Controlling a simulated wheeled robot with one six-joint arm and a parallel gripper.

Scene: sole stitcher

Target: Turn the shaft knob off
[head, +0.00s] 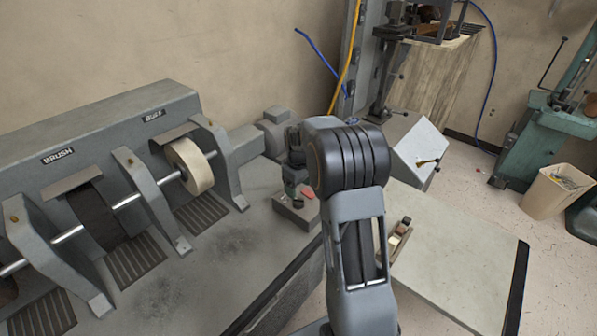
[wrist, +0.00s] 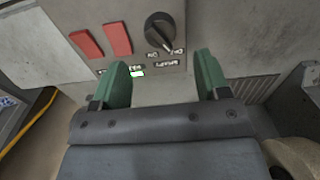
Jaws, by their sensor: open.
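The shaft knob (wrist: 164,32) is a round black knob on a grey control box (wrist: 78,15). A light mark on it points toward the lower right in the wrist view, near small upside-down lettering too small to read surely. My gripper (wrist: 160,66) has green fingers, open and empty, pointing at the box. The knob lies beyond the fingertips, between their lines and apart from them. In the head view the control box (head: 297,213) sits on the bench below my wrist, and the knob is not clear there.
Two red switches (wrist: 102,41) and a lit green indicator (wrist: 137,72) are on the panel left of the knob. In the head view the machine's shaft (head: 127,201) carries a buff wheel (head: 190,166) to the left. A worktable (head: 465,253) stands to the right.

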